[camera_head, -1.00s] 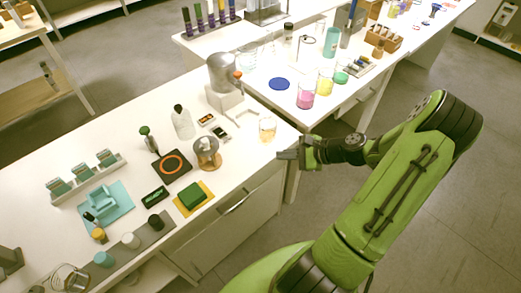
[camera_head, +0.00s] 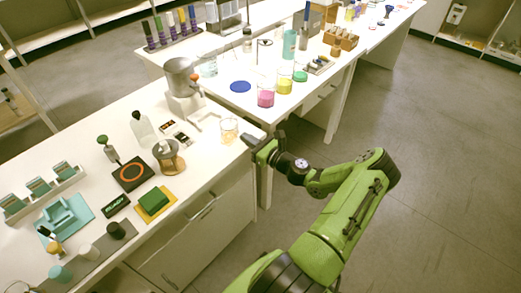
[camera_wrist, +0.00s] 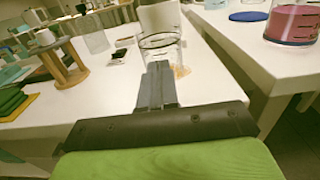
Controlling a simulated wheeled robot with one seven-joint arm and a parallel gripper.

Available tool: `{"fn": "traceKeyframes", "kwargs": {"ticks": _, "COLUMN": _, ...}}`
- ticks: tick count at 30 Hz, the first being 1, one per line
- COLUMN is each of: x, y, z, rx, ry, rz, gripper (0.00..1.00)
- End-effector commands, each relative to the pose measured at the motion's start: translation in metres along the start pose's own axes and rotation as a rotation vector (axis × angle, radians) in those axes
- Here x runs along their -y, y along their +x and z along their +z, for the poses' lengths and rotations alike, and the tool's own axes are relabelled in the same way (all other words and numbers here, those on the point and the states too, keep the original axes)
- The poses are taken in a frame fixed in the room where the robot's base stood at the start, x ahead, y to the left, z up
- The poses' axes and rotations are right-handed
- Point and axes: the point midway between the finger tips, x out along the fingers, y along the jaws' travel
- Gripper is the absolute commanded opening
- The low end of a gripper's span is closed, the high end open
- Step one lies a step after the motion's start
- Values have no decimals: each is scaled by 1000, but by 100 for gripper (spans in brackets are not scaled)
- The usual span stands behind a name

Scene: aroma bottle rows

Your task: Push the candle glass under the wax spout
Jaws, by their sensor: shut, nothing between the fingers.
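The candle glass (camera_head: 229,130), a clear tumbler with an amber tint at its base, stands upright near the right front corner of the near table. In the wrist view the glass (camera_wrist: 160,45) is straight ahead, just beyond the fingertips. The wax melter (camera_head: 180,77) is a grey metal pot on a white stand behind and left of the glass. Its spout (camera_head: 195,76) has an orange-red part on the pot's right side. My gripper (camera_head: 249,138) is shut and empty, close to the glass on its right. Its fingertips (camera_wrist: 158,75) point at the glass; contact cannot be told.
A white bracket (camera_head: 208,121) lies on the table between the melter and the glass. A wooden spool-like stand (camera_head: 168,156) and a clear bottle (camera_head: 142,126) are to the left. A pink beaker (camera_head: 265,96) stands on the far table. The tabletop immediately around the glass is clear.

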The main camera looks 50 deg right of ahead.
Motion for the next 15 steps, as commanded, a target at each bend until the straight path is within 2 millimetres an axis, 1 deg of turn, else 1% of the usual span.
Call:
{"fn": "traceKeyframes", "kwargs": {"ticks": 1, "x": 0, "y": 9, "z": -2, "rx": 1, "ry": -3, "rz": 1, "gripper": 0}}
{"fn": "traceKeyframes", "kwargs": {"ticks": 3, "x": 0, "y": 19, "z": -2, "rx": 0, "ry": -2, "rz": 2, "gripper": 0}}
{"fn": "traceKeyframes", "kwargs": {"ticks": 6, "x": 0, "y": 27, "z": -1, "rx": 0, "ry": -2, "rz": 0, "gripper": 0}}
{"fn": "traceKeyframes", "kwargs": {"ticks": 15, "x": 0, "y": 30, "z": 0, "rx": -1, "ry": 0, "rz": 0, "gripper": 0}}
